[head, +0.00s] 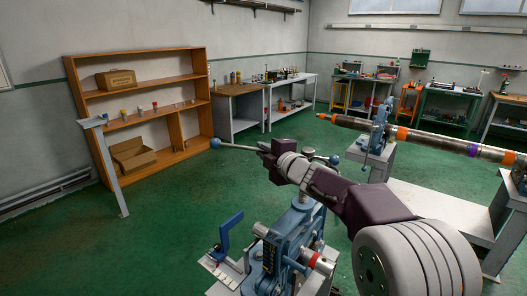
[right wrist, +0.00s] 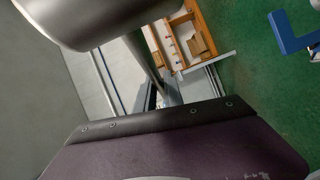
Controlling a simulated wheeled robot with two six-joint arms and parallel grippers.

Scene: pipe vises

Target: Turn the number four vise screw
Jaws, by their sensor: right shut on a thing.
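A blue pipe vise (head: 298,228) stands in the near middle of the head view. Above it runs a grey screw handle bar (head: 238,147) with a blue ball (head: 215,143) at the left end and another (head: 334,159) at the right. My right gripper (head: 268,150), dark purple, is shut on the left half of the bar; my wrist and arm hide part of the vise top. In the right wrist view a grey rod (right wrist: 147,60) runs above my purple gripper body; the fingertips are not clear there. I can read no number on the vise. My left gripper is not in view.
A long pipe (head: 448,143) with orange bands lies through another blue vise (head: 378,130) at the right. A blue upright bracket (head: 226,232) and a grey post (head: 106,165) stand left of the near vise. An orange shelf (head: 150,105) stands behind. Green floor (head: 170,225) is clear at left.

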